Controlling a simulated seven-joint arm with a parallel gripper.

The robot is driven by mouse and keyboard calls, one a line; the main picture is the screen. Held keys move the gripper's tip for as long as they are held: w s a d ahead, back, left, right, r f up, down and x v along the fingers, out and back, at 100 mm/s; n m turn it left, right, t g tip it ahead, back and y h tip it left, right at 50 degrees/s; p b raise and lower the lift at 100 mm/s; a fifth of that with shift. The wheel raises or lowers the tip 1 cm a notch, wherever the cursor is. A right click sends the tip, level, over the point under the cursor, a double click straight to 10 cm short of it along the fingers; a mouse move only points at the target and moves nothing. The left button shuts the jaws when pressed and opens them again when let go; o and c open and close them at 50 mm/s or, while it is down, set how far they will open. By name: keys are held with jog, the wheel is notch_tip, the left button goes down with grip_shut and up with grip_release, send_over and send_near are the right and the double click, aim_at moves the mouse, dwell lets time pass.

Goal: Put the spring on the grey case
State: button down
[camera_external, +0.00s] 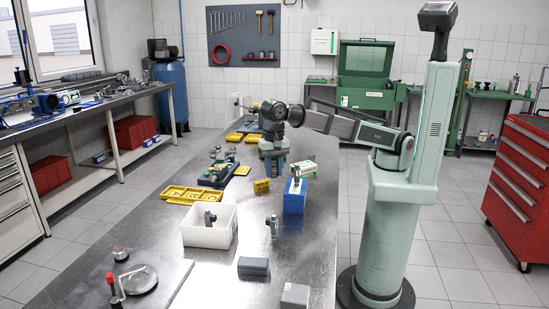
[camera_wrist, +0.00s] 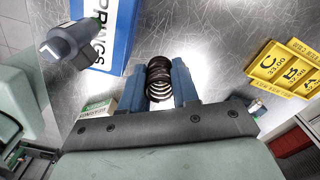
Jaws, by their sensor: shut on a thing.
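A dark coil spring (camera_wrist: 159,80) sits between the blue fingertips of my gripper (camera_wrist: 160,88) in the wrist view, and the fingers are shut on it. In the external view my gripper (camera_external: 275,175) points down over the far part of the metal table, left of a blue box. The spring is too small to make out there. A dark grey case (camera_external: 253,267) lies near the front of the table. A lighter grey box (camera_external: 294,296) lies in front of it to the right. Both are well away from my gripper, and I cannot tell which one the task names.
The blue box (camera_external: 294,203), marked SPRINGS in the wrist view (camera_wrist: 110,30), has a grey item on top. The right front table is partly clear.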

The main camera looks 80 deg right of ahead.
jog(key=s+a+r+n, duration=0.1)
jog(key=s+a, duration=0.2)
jog(key=a, duration=1)
jog(key=s+a+r+n, duration=0.1)
jog(key=s+a+n, duration=0.15)
jog(key=a, duration=0.95)
jog(key=r+m, duration=0.2)
jog(key=m, duration=0.2)
send_over(253, 261)
jog(key=shift+f+m, duration=0.7)
jog(key=shift+f, duration=1.85)
jog(key=shift+f+m, duration=0.65)
jog(key=shift+f, duration=1.9)
jog(key=shift+f, duration=0.1)
jog(key=c, duration=0.8)
grip_release()
jog(key=shift+c, duration=0.2)
notch_tip(253, 261, up, 12)
